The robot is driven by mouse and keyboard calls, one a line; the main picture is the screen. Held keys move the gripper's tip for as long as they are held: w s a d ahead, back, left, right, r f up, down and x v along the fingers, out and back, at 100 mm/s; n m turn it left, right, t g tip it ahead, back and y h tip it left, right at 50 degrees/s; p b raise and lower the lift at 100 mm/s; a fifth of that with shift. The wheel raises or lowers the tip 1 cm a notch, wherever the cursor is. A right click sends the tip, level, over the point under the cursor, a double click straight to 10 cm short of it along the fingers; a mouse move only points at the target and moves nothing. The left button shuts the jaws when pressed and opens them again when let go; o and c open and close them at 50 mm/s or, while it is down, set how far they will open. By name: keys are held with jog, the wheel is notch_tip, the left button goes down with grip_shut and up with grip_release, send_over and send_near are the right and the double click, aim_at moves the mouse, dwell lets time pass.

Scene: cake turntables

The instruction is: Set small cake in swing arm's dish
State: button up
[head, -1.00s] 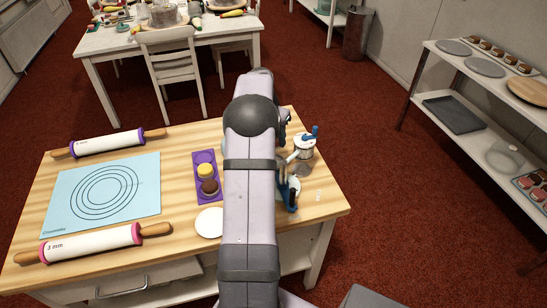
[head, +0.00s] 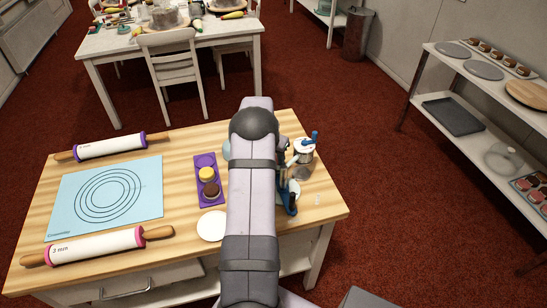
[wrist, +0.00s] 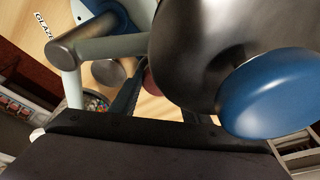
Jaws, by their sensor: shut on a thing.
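My gripper (wrist: 140,88) shows at the bottom middle of the wrist view, its dark fingers partly hidden. A small reddish-brown patch (wrist: 150,80) shows between the fingers and looks like the small cake they are shut on; most of it is covered. A large shiny metal part (wrist: 205,45) with a blue knob (wrist: 275,95) fills the right of the wrist view, close to the gripper. A pale grey post and bar (wrist: 105,50) stand at left. In the head view my arm hides most of the blue stand (head: 289,200); I cannot make out the swing arm's dish for certain.
A purple tray (head: 203,161) holds a yellow cake (head: 206,174) and a brown cake (head: 211,190); its far well is empty. A white disc (head: 212,226), white pot (head: 304,146), blue mat (head: 62,205) and two rolling pins (head: 110,147) (head: 95,246) lie on the table.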

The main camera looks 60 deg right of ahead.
jog(key=shift+f, duration=0.1)
jog(key=shift+a+f+b, duration=0.15)
jog(key=shift+f+b, duration=0.3)
jog(key=shift+b, duration=0.1)
jog(key=o, duration=1.1)
jog(key=shift+s+a+f, duration=0.1)
jog(key=shift+f, duration=0.15)
jog(key=shift+r+p, duration=0.65)
jog(key=shift+r+b, duration=0.35)
jog(key=shift+b, duration=0.05)
jog(key=b+v, duration=0.2)
jog(key=v, duration=0.9)
jog(key=shift+r, duration=0.3)
